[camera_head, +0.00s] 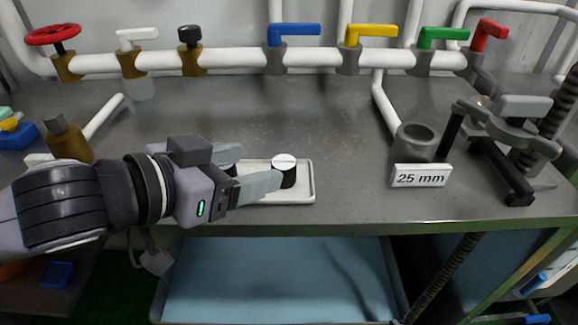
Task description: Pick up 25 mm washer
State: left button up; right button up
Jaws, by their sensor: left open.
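My left gripper (258,166) reaches in from the left, low over a small white tray (308,190) near the bench's front edge. Its two grey fingers are apart. A short black cylinder with a white top (285,168) stands on the tray at the fingertips; the near finger overlaps its lower left side, and I cannot tell whether they touch. Another dark piece (231,169) shows between the fingers, mostly hidden. A white label reading "25 mm" (421,176) stands in front of a grey hollow cylinder (415,142). I cannot tell which piece is the washer. My right gripper is not in view.
White pipes with coloured valve handles, such as the blue one (294,29), run along the back. A black and grey clamp-like device (492,155) stands at the right. A brass fitting (66,138) is at the left. The middle of the grey bench (300,115) is clear.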

aim_at(284, 162)
pick_arm(q)
jog(key=x, duration=0.5)
jog(key=shift+w+d+f+b, duration=0.15)
jog(key=shift+w+f+b, duration=0.05)
jog(key=shift+f+b, duration=0.2)
jog(key=shift+c, duration=0.3)
jog(key=c, duration=1.1)
